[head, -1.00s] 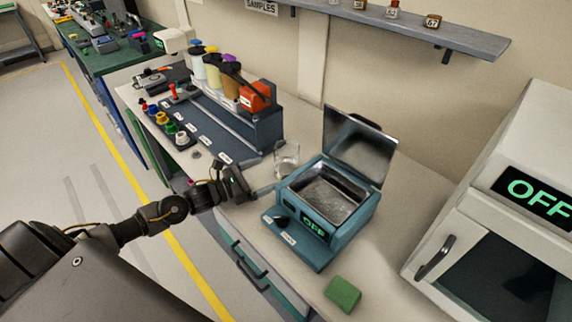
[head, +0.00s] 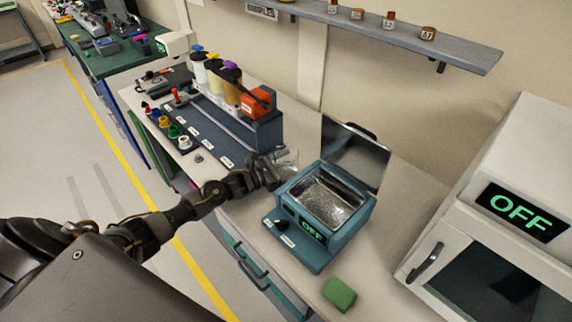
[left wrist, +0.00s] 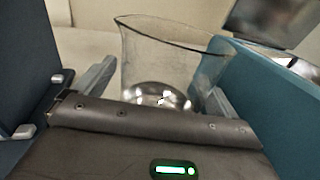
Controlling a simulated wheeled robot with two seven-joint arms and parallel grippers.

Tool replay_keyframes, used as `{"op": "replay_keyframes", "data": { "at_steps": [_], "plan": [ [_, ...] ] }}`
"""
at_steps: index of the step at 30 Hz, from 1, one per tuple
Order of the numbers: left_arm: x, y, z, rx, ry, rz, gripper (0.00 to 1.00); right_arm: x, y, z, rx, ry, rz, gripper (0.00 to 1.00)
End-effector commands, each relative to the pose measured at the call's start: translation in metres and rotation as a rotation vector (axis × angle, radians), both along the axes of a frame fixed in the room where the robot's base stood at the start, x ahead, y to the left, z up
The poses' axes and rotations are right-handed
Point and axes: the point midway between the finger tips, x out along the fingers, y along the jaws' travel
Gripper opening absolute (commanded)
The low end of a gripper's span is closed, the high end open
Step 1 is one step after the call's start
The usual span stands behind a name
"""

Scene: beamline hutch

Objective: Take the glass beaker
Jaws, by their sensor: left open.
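The clear glass beaker (head: 288,159) stands on the bench between the sample rack and the teal bath. It is partly hidden behind my left gripper (head: 279,168) in the head view. In the left wrist view the beaker (left wrist: 170,62) stands upright just ahead, between the two open fingers of my left gripper (left wrist: 158,90). I cannot tell whether either finger touches the glass. My right gripper is not in view.
The teal bath (head: 338,248) with its lid up and an OFF display stands close to the right of the beaker. The rack (head: 262,132) with bottles is to the left. A green sponge (head: 339,294) and a white oven (head: 440,225) are nearer right.

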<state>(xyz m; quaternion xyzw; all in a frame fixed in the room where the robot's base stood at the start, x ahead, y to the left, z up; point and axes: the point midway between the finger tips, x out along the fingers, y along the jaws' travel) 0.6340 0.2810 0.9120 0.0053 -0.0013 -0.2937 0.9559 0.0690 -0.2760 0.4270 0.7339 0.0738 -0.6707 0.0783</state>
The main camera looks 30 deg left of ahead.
Motion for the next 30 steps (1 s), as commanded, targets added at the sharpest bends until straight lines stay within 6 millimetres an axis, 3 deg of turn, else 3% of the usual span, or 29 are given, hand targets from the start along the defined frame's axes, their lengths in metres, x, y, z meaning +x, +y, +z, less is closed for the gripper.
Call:
{"op": "replay_keyframes", "data": {
  "at_steps": [7, 19, 30],
  "plan": [
    [0.0005, -0.0009, -0.0009, 0.001, 0.001, -0.001, 0.94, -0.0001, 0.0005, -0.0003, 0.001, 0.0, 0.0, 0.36],
    [0.0002, -0.0005, -0.0007, 0.001, 0.001, -0.001, 0.41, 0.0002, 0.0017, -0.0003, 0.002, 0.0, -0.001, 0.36],
    [0.0006, -0.0003, 0.0022, 0.001, -0.003, -0.001, 0.4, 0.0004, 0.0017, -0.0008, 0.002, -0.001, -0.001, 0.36]
  ]
}}
